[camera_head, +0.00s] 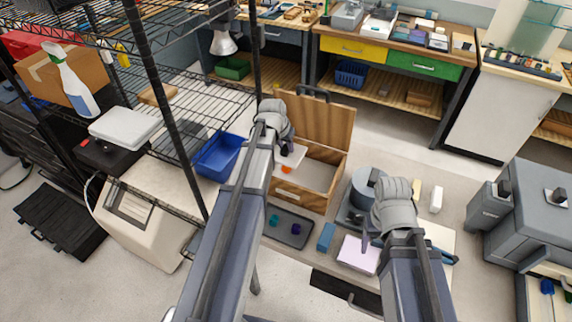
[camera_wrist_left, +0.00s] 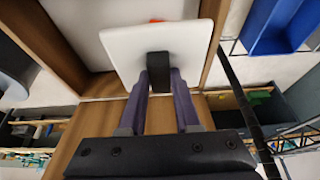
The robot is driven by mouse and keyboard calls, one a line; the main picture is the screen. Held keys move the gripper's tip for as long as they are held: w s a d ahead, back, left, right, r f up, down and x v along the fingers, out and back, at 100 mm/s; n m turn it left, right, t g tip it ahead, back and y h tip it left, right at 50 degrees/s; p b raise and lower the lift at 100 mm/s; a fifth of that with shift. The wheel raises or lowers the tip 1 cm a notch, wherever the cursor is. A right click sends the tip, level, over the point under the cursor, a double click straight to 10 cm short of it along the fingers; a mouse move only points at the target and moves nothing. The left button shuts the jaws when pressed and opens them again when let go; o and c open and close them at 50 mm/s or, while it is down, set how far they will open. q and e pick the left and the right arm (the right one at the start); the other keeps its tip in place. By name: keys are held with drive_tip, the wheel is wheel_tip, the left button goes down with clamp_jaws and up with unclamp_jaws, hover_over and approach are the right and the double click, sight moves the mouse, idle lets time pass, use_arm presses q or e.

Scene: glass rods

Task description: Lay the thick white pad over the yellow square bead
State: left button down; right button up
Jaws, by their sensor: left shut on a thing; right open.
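My left gripper (camera_wrist_left: 158,82) is shut on the dark grip of a flat white pad (camera_wrist_left: 185,40). In the head view this white pad (camera_head: 290,158) shows just beyond the left gripper (camera_head: 284,149), at the open wooden box (camera_head: 318,152). A small orange thing (camera_head: 287,169) shows at the pad's near edge, and an orange bit also shows past the pad in the left wrist view (camera_wrist_left: 156,20). I cannot make out a yellow square bead. My right gripper (camera_head: 367,240) is open, above the worktop near a pale lilac pad (camera_head: 357,256).
A dark tray (camera_head: 302,236) with teal and purple beads lies in front of the box, with a blue block (camera_head: 326,237) beside it. A grey round device (camera_head: 364,186) stands right of the box. A blue bin (camera_head: 218,155) is at left.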

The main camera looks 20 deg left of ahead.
sight(286, 158)
use_arm(q)
drive_tip(key=shift+f+b, duration=2.35)
drive_tip(key=shift+f, duration=0.6)
use_arm(e)
drive_tip(key=shift+f, duration=2.95)
use_arm(q)
drive_tip(key=shift+f, duration=0.15)
use_arm(e)
drive_tip(key=shift+f, duration=0.15)
use_arm(q)
drive_tip(key=c, duration=0.6)
unclamp_jaws()
